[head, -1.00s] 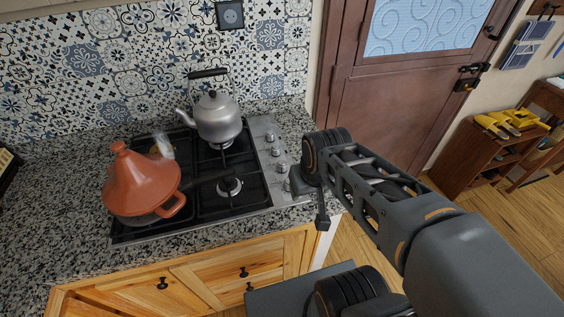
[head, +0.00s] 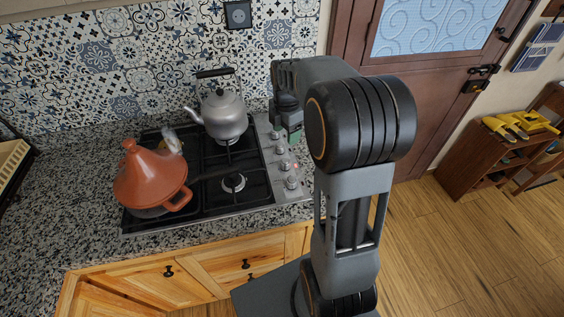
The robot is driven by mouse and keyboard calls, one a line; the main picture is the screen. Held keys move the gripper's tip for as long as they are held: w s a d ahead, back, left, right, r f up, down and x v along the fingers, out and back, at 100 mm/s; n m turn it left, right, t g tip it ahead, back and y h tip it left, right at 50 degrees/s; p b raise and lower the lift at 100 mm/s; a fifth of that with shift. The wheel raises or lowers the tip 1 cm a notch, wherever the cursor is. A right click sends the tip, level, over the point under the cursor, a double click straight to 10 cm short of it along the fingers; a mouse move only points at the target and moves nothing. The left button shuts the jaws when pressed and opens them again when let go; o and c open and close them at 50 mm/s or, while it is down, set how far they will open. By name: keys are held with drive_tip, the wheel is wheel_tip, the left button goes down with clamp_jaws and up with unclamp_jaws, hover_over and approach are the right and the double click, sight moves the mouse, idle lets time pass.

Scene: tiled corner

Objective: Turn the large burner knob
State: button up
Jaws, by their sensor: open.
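A column of metal burner knobs runs down the right side of the gas hob (head: 268,170). The front knob (head: 291,182) looks a little larger, but I cannot tell surely which is the large one. Other knobs show behind it (head: 284,166), (head: 280,150). My gripper (head: 292,138) hangs over the rear right of the hob, beside the rear knobs, and is open and apparently empty. Its fingertips are small and partly hidden by my arm. I cannot tell whether they touch a knob; no grasp shows.
A grey kettle (head: 223,116) stands on the rear burner. An orange tagine (head: 150,178) sits at the hob's left. The granite counter (head: 90,215) is clear in front left. A tiled wall (head: 160,60) stands behind, a brown door (head: 410,100) at the right.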

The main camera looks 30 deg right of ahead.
sight(285, 160)
wheel_tip(285, 160, down, 14)
drive_tip(key=shift+r+p, duration=0.1)
drive_tip(key=shift+p, duration=0.55)
drive_tip(key=c, duration=0.9)
